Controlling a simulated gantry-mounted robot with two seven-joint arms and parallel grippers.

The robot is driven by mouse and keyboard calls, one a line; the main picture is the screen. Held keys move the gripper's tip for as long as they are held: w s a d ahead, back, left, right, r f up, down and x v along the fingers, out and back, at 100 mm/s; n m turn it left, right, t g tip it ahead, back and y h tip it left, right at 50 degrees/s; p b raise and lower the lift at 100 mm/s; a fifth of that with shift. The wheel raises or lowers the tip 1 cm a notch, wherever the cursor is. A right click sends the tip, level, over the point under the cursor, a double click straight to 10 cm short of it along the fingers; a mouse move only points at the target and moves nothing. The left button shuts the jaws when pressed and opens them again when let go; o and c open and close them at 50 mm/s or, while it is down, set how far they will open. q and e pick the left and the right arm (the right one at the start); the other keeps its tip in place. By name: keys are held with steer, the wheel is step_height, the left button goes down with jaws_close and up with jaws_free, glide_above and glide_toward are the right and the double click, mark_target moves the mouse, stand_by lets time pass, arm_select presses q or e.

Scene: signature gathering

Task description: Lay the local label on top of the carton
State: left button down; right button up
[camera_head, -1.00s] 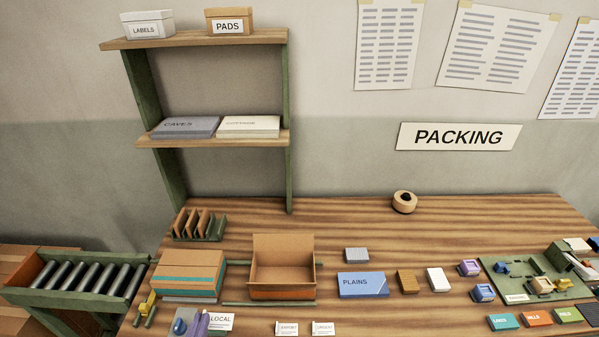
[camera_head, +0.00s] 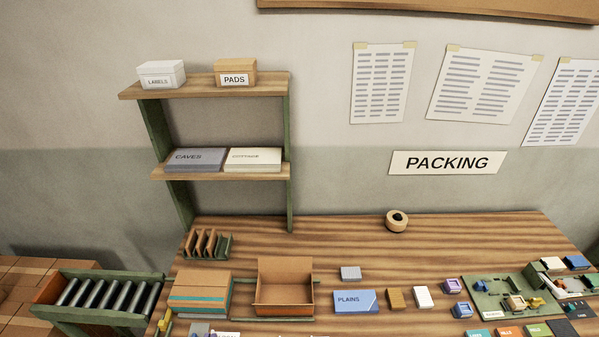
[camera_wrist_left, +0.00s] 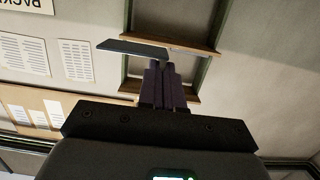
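A closed brown carton (camera_head: 200,291) with a teal band stands at the left of the bench in the head view. An open brown box (camera_head: 284,292) stands to its right. My left gripper shows best in the left wrist view (camera_wrist_left: 164,68), its purple fingers shut on a thin flat label (camera_wrist_left: 132,49). The label sticks out to one side of the fingertips, and its printed face is hidden there. In the head view, only the top of the white local label (camera_head: 228,334) shows at the bottom edge, in front of the carton. My right gripper is not in view.
A roller conveyor (camera_head: 108,296) lies left of the bench. A small rack of brown dividers (camera_head: 207,244) stands behind the carton. A blue PLAINS box (camera_head: 356,301) and small blocks lie to the right. A shelf (camera_head: 208,86) rises at the back. The bench around the tape roll (camera_head: 397,221) is clear.

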arm_select(q)
steer(key=shift+s+r+p, duration=0.1)
steer(key=shift+r+p, duration=0.15)
steer(key=shift+p, duration=0.1)
steer(key=shift+a, duration=0.1)
steer(key=w+d+f+b, duration=0.4)
steer(key=d+f+b, duration=0.3)
steer(key=f+b, duration=0.2)
steer(key=w+d+f+b, duration=0.4)
steer(key=d+f+b, duration=0.3)
steer(key=f, duration=0.5)
steer(key=shift+d+b, duration=0.3)
steer(key=shift+b, duration=0.75)
